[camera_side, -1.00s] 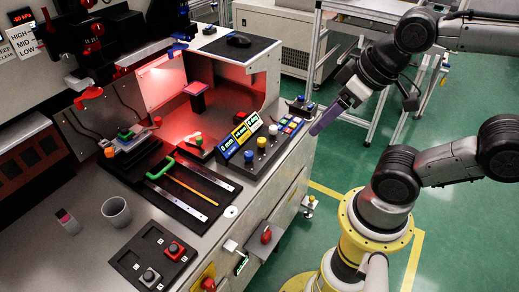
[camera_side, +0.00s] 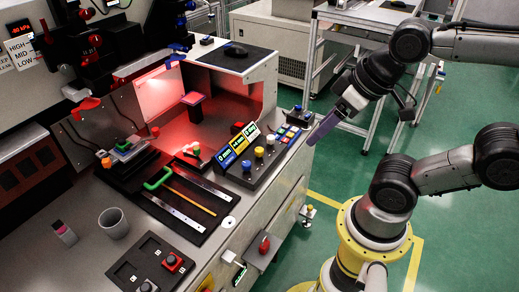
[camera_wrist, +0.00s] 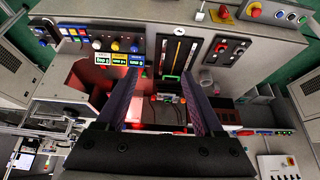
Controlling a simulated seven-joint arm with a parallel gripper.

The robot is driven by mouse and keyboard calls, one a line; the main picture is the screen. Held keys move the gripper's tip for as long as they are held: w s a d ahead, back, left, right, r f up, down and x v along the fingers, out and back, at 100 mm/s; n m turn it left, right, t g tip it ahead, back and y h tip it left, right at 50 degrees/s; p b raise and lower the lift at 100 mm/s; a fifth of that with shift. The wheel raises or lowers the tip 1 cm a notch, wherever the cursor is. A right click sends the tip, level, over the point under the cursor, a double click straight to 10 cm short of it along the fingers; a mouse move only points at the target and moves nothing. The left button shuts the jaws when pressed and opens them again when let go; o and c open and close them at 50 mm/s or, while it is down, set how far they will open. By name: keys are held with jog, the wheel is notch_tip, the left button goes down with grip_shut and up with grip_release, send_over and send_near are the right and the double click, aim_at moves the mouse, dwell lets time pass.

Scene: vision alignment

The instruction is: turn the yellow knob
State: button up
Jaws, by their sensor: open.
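The yellow knob (camera_side: 259,152) stands on a black sloped panel (camera_side: 262,172) at the bench's right edge, between a blue knob (camera_side: 246,166) and a white knob (camera_side: 270,140). In the wrist view the yellow knob (camera_wrist: 115,45) is in the upper left, above a yellow label. My gripper (camera_side: 313,141) hangs to the right of the panel, apart from the knobs, with purple fingers. In the wrist view my gripper (camera_wrist: 163,76) is open and nothing is between its fingers; the yellow knob lies left of both fingers.
Small coloured buttons (camera_side: 289,133) sit behind the knobs. A black board with a green handle (camera_side: 158,178) and metal strips lies to the left. A grey cup (camera_side: 113,222) and a button box (camera_side: 150,264) are nearer the front.

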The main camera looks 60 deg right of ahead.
jog(key=w+d+r+n, duration=0.1)
jog(key=w+r+n, duration=0.35)
jog(key=w, duration=0.25)
jog(key=g, duration=0.6)
send_over(259, 149)
notch_tip(259, 149, down, 22)
notch_tip(259, 149, down, 14)
jog(key=shift+r, duration=0.25)
